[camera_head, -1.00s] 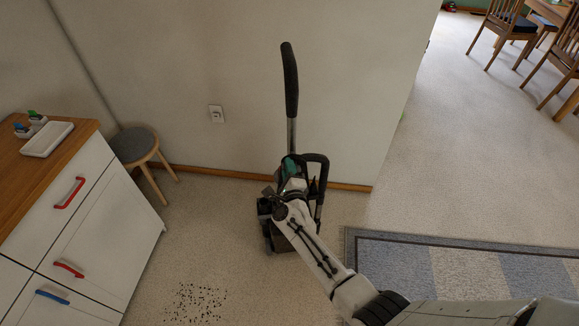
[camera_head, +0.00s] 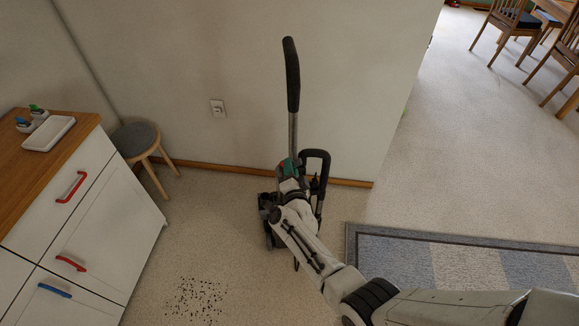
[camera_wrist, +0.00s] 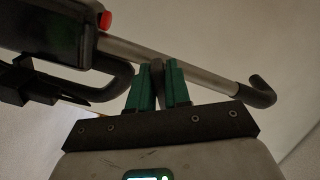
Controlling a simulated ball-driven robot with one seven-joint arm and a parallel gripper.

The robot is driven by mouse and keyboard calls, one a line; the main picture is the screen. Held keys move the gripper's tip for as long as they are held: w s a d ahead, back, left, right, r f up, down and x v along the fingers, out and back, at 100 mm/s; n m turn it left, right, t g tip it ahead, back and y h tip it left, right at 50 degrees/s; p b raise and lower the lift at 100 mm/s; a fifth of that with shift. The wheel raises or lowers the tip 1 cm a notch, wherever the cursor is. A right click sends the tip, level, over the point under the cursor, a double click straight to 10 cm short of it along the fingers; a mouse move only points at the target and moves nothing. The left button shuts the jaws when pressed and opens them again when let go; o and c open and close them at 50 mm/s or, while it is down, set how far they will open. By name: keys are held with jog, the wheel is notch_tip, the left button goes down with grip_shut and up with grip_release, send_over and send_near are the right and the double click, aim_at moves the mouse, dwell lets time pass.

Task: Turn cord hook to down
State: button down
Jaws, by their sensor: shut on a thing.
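An upright vacuum cleaner stands by the wall in the head view, with a tall black handle (camera_head: 291,75) on a grey tube. Its dark body (camera_wrist: 50,32) with a red button shows at the left in the wrist view, and the grey tube (camera_wrist: 205,77) runs behind my fingers. My gripper (camera_wrist: 157,84) has green fingers, shut on a small dark grey piece, apparently the cord hook (camera_wrist: 156,72), beside the tube. Most of the hook is hidden between the fingers, so I cannot tell which way it points.
A black loop (camera_head: 316,162) stands at the vacuum's right side. A white cabinet (camera_head: 110,228) and a stool (camera_head: 135,138) are at the left. Dark specks (camera_head: 197,300) lie on the floor. A striped rug (camera_head: 460,262) is at the right.

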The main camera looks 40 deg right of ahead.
jog(key=n, duration=0.3)
jog(key=f+n, duration=0.1)
jog(key=n, duration=0.1)
jog(key=shift+s+d+n, duration=0.25)
jog(key=shift+d+n, duration=0.05)
jog(key=n, duration=0.3)
jog(key=d+n, duration=0.1)
jog(key=n, duration=0.1)
jog(key=shift+s+f+n, duration=0.2)
jog(key=shift+s+n, duration=0.1)
jog(key=shift+s, duration=0.05)
jog(key=shift+n, duration=0.3)
jog(key=c, duration=1.2)
grip_release()
jog(key=shift+o, duration=0.2)
jog(key=shift+r, duration=0.1)
jog(key=p+v, duration=0.5)
jog(key=v, duration=0.5)
jog(key=shift+s+a+p, duration=0.15)
jog(key=shift+s+p, duration=0.15)
jog(key=shift+s, duration=0.05)
